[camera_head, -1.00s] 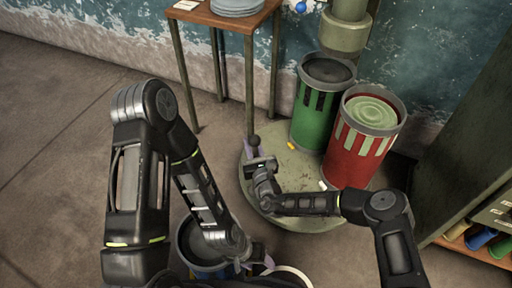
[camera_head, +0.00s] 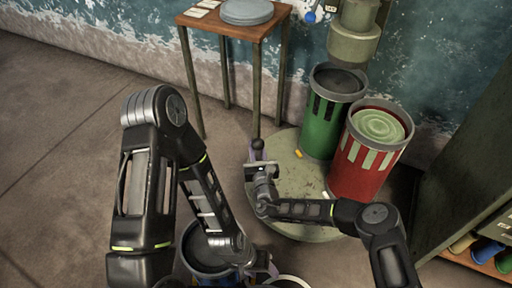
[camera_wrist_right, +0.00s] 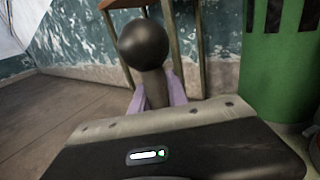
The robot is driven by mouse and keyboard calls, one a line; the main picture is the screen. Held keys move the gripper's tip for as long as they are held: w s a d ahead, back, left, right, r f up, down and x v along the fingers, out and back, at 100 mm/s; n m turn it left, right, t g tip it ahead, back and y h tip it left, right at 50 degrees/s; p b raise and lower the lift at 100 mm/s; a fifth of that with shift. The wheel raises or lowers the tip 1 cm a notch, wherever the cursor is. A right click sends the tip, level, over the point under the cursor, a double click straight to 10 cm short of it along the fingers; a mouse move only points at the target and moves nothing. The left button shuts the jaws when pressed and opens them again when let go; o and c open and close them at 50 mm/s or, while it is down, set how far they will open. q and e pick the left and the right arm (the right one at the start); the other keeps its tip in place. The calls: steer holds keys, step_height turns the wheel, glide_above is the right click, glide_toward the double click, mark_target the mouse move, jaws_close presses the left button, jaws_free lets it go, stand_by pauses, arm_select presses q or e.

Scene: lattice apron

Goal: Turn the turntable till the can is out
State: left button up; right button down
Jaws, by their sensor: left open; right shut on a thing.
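The turntable (camera_head: 292,222) is a round, worn grey-green disc on the floor. A green can (camera_head: 323,130) and a red can (camera_head: 358,178) with a pale green top stand on it. A post with a dark ball knob (camera_head: 257,144) rises at its left edge. My right gripper (camera_head: 254,158) is shut on this post. In the right wrist view, lavender fingers (camera_wrist_right: 156,92) clasp the post below the ball (camera_wrist_right: 144,44). My left gripper (camera_head: 262,268) is open, low in the head view beside a dark-topped blue can (camera_head: 207,262); whether they touch is unclear.
A wooden table (camera_head: 222,27) with stacked grey plates (camera_head: 246,12) stands behind. A thick pipe (camera_head: 354,32) runs down the wall behind the cans. A shelf (camera_head: 462,190) with coloured rolls stands at the right. The floor at the left is clear.

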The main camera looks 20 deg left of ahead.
steer(key=shift+w+d+r+h, duration=0.1)
steer(key=shift+w+d+h, duration=0.3)
steer(key=shift+w+d, duration=0.55)
steer(key=c, duration=1.3)
jaws_free()
steer(key=shift+d, duration=0.2)
arm_select(q)
steer(key=shift+w+d, duration=0.1)
arm_select(e)
steer(key=shift+s+a, duration=0.15)
steer(key=shift+s, duration=0.1)
arm_select(q)
step_height(320, 180, up, 2)
steer(key=shift+r+p, duration=0.1)
steer(key=shift+p, duration=1.05)
arm_select(e)
steer(key=v, duration=0.8)
steer(key=shift+a+f, duration=0.2)
steer(key=shift+a, duration=0.05)
arm_select(q)
steer(key=shift+c, duration=0.4)
